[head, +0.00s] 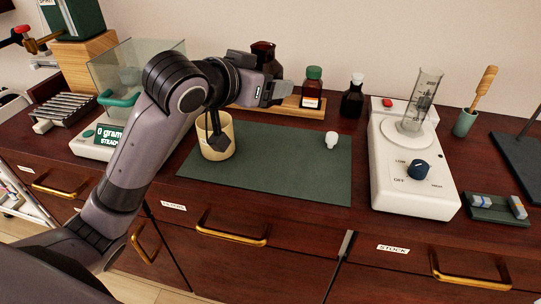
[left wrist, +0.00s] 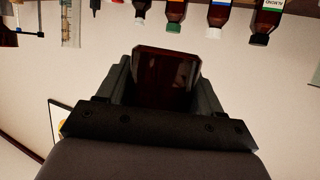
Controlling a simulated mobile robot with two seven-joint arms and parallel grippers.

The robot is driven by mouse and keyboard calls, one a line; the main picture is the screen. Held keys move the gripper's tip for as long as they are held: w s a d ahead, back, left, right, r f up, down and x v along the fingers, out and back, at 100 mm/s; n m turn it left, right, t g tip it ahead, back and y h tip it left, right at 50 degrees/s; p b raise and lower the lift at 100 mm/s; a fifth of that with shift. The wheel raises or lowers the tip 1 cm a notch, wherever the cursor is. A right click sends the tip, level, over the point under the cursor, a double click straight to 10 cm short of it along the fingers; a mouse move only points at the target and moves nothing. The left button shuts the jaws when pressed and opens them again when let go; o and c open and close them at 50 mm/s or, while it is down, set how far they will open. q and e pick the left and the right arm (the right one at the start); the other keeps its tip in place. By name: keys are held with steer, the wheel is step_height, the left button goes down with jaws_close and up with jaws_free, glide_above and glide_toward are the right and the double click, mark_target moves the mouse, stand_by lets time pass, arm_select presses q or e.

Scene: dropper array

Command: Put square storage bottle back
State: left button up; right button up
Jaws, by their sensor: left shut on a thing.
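The square storage bottle, dark brown glass, shows in the head view (head: 263,53) just behind and above my left gripper (head: 272,92). In the left wrist view the bottle (left wrist: 165,80) sits between the two fingers, and my left gripper (left wrist: 160,95) is shut on it. The gripper is over the wooden board (head: 290,108) at the back of the bench. The bottle's lower part is hidden by the gripper in the head view, so I cannot tell whether it touches the board. My right gripper is not in view.
A pale cup (head: 218,150) with dark items and a small white piece (head: 332,140) are on the green mat (head: 290,165). A white hotplate (head: 400,185) stands right.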

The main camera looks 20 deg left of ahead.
mark_target(266, 169)
arm_select(q)
steer(key=shift+w+a+r, duration=0.15)
steer(key=shift+r, duration=0.55)
step_height(266, 169, down, 20)
steer(key=shift+r+b, duration=0.15)
steer(key=shift+b, duration=1.1)
steer(key=shift+f, duration=0.2)
steer(key=o, duration=1.5)
steer(key=shift+r, duration=0.15)
